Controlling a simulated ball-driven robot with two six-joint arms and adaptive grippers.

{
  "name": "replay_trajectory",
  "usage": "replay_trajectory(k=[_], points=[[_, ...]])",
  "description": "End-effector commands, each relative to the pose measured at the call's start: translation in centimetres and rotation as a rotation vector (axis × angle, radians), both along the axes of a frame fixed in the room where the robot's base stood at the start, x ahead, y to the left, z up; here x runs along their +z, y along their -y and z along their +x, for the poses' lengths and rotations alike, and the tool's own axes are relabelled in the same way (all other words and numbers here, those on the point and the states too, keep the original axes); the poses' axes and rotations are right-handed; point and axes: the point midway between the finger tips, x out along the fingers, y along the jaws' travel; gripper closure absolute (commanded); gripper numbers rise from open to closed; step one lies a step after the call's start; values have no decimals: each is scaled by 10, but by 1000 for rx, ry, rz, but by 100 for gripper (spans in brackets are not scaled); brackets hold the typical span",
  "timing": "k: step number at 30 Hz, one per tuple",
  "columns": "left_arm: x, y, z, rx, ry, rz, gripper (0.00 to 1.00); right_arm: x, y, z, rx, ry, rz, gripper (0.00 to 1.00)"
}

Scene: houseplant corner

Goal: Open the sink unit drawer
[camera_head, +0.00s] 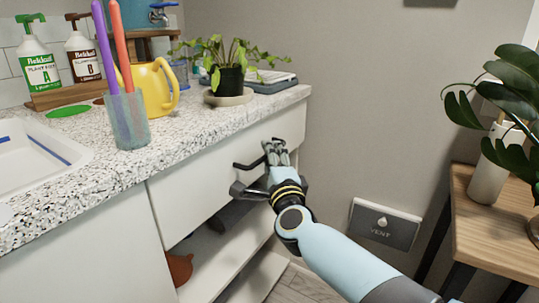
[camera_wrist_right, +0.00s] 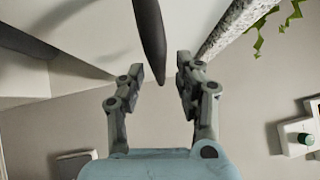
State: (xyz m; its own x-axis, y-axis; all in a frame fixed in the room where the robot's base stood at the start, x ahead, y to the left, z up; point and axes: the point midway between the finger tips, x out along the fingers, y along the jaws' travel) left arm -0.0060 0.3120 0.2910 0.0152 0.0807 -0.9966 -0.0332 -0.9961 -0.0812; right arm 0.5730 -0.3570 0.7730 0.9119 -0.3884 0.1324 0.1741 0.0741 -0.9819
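The sink unit drawer (camera_head: 190,200) is a pale front panel under the speckled counter, and it looks closed. Its dark bar handle (camera_head: 247,165) sticks out near the upper right of the front, partly hidden by my right gripper. My right gripper (camera_head: 273,150) is at the handle's right end, in front of the drawer. In the right wrist view, the gripper (camera_wrist_right: 161,75) is open, with the dark handle (camera_wrist_right: 150,35) reaching between its fingers and visible gaps on both sides. My left gripper is out of view.
The counter (camera_head: 180,140) holds a cup of coloured sticks (camera_head: 127,118), a yellow watering can (camera_head: 155,88) and a potted plant (camera_head: 228,80). An open shelf with a terracotta item (camera_head: 179,268) lies below the drawer. A wooden table (camera_head: 495,225) stands at the right.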

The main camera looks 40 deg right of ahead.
Motion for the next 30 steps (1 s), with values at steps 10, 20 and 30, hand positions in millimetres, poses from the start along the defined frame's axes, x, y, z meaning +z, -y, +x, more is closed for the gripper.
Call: replay_trajectory(k=[10, 20, 30], points=[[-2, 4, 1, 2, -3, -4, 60, 1, 7, 15, 1, -3, -1, 66], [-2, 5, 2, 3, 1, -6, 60, 1, 6, 15, 1, -3, -1, 93], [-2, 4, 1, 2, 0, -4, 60, 0, 6, 15, 2, -5, 1, 100]])
